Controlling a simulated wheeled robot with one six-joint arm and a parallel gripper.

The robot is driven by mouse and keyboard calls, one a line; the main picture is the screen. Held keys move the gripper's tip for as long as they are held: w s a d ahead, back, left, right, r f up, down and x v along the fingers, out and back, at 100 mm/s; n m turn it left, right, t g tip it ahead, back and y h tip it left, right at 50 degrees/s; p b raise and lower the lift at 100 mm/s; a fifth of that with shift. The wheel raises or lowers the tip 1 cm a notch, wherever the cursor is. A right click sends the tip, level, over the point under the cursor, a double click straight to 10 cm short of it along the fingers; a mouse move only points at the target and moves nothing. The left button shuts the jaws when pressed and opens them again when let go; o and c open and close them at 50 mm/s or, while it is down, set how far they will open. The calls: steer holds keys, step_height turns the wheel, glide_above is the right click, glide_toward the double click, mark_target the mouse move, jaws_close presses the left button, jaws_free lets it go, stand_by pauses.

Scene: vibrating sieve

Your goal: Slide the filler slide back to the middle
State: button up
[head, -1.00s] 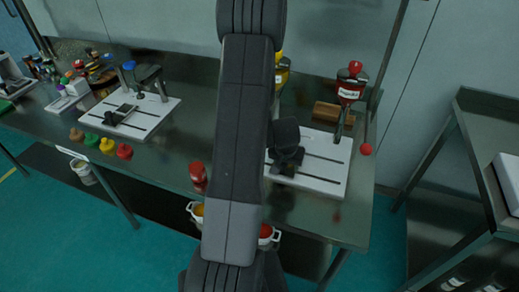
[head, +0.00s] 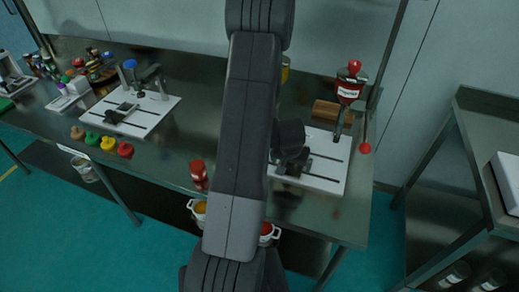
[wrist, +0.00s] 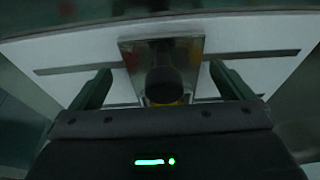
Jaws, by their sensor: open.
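The filler slide shows in the wrist view as a shiny metal plate (wrist: 188,47) with a round black knob (wrist: 163,85) standing on it. It sits on a white slotted board (wrist: 240,45). My gripper (wrist: 162,88) is open, with one dark green finger on each side of the knob and a gap between each finger and the knob. In the head view my gripper (head: 290,166) is low over the left part of the right-hand white board (head: 328,184). My arm and gripper hide the slide there.
A red-topped filler (head: 349,90) stands at the back right of that board, with a red ball-ended lever (head: 365,148) beside it. A wooden block (head: 326,110) lies behind. A red container (head: 198,175) stands left of my arm. The bench's front right is clear.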

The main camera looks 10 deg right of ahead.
steer(key=p+v, duration=0.5)
steer(key=v, duration=0.4)
stand_by(0.4)
steer(key=b+x, duration=0.5)
steer(key=x, duration=0.4)
steer(key=shift+f, duration=0.2)
steer(key=shift+w+a+r, duration=0.15)
steer(key=shift+a+r, duration=0.05)
steer(key=shift+a, duration=0.05)
